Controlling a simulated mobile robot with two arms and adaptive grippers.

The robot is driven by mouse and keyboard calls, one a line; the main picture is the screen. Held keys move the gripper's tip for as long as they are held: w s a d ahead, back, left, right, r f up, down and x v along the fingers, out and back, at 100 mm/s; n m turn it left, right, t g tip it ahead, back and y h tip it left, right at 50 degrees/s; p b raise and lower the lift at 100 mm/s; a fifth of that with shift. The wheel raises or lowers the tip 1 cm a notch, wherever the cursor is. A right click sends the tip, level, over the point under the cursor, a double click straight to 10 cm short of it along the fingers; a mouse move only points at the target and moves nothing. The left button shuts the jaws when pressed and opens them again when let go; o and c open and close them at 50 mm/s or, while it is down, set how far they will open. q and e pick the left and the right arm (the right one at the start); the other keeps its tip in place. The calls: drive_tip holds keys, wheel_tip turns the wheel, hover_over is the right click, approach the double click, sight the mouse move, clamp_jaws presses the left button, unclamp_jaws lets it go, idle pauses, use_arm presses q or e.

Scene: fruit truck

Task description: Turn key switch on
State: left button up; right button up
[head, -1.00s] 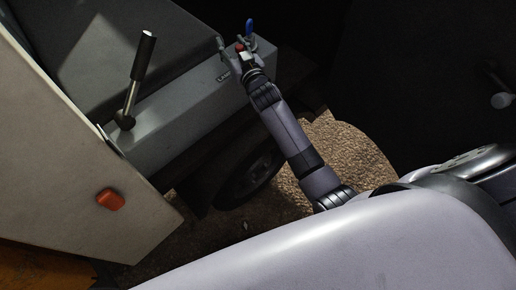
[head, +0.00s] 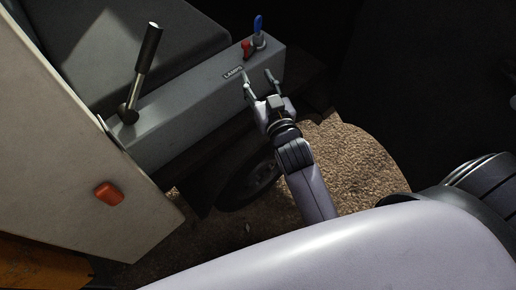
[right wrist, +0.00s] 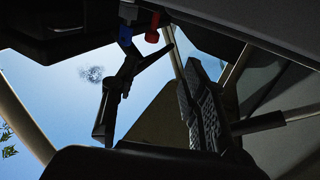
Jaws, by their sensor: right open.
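A red switch (head: 247,48) and a blue-handled switch (head: 258,26) stand side by side at the far end of the grey panel (head: 185,112). I cannot tell from their shape which is the key switch. In the right wrist view the red switch (right wrist: 152,28) and the blue one (right wrist: 125,36) show at the top, beyond the fingers. My right gripper (head: 257,79) is open and empty, with its fingertips at the panel's near edge, short of the red switch and apart from it. It also shows in the right wrist view (right wrist: 158,75). My left gripper is not in view.
A label reading LAMPS (head: 233,72) is on the panel. A black-handled lever (head: 144,62) stands at the panel's left end. A pale body panel (head: 70,140) with an orange light (head: 109,195) is at left. A wheel (head: 250,182) sits below; right of the gripper looks free.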

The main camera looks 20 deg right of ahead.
drive_tip(key=shift+s+a+f+n+g+y+p, duration=0.25)
drive_tip(key=shift+s+f+g, duration=0.7)
drive_tip(key=shift+f, duration=3)
drive_tip(key=shift+s+a+f+n+g+y+p, duration=0.1)
drive_tip(key=shift+s+a+f+n+g+y, duration=0.6)
drive_tip(key=shift+f, duration=3.2)
drive_tip(key=shift+s+a+f+m+g+h+p, duration=0.15)
drive_tip(key=shift+s+f+g, duration=1.05)
drive_tip(key=shift+f, duration=2.75)
drive_tip(key=shift+w+g, duration=0.25)
drive_tip(key=shift+c, duration=0.5)
